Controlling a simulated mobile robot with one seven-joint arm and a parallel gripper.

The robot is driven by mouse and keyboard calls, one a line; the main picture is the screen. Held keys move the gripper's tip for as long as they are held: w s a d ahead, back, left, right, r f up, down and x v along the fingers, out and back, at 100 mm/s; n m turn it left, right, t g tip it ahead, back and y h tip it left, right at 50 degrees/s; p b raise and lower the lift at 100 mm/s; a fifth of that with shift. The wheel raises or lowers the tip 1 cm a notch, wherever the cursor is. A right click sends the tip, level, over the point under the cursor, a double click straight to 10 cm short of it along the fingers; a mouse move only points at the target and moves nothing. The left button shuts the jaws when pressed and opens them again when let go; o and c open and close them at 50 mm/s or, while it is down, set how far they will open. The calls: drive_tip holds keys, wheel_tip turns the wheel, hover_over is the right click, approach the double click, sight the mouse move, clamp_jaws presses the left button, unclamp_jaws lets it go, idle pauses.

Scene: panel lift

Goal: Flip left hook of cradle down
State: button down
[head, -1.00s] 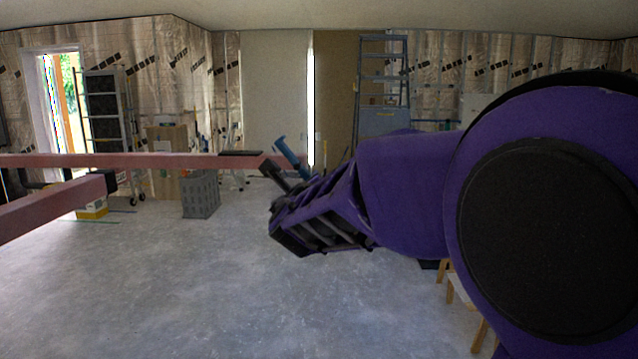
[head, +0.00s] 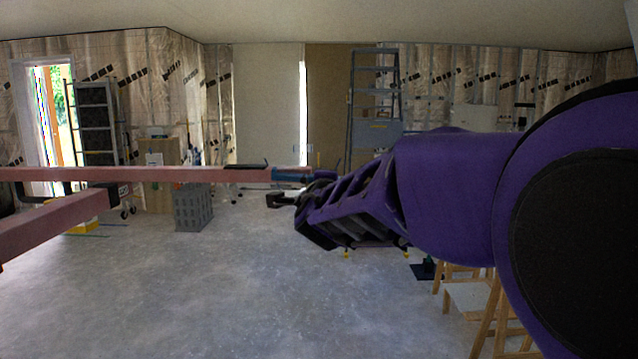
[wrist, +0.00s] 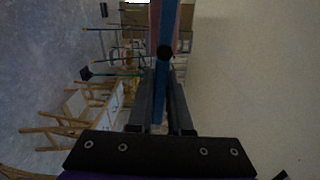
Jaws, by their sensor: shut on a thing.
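The cradle shows as pinkish-red beams (head: 150,174) reaching in from the left in the head view. A blue hook (head: 290,175) sits at the right end of the far beam and lies nearly level, roughly in line with it. My gripper (head: 287,199) is at that end, partly hidden by my purple wrist. In the wrist view the blue hook (wrist: 168,30) runs lengthwise between the dark fingers of my gripper (wrist: 161,78), which is shut on it. A round dark pivot or knob (wrist: 165,52) shows at the fingertips. The hook's far end is hard to make out.
A second, nearer pink beam (head: 55,212) ends at the left. A grey crate (head: 193,207), a stepladder (head: 375,110) and wooden trestles (head: 490,310) stand around. The concrete floor (head: 220,300) in the middle is clear.

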drive_tip(key=shift+r+n, duration=0.2)
drive_tip(key=shift+n, duration=0.2)
drive_tip(key=c, duration=0.8)
unclamp_jaws()
drive_tip(key=shift+c, duration=0.2)
drive_tip(key=shift+s, duration=0.15)
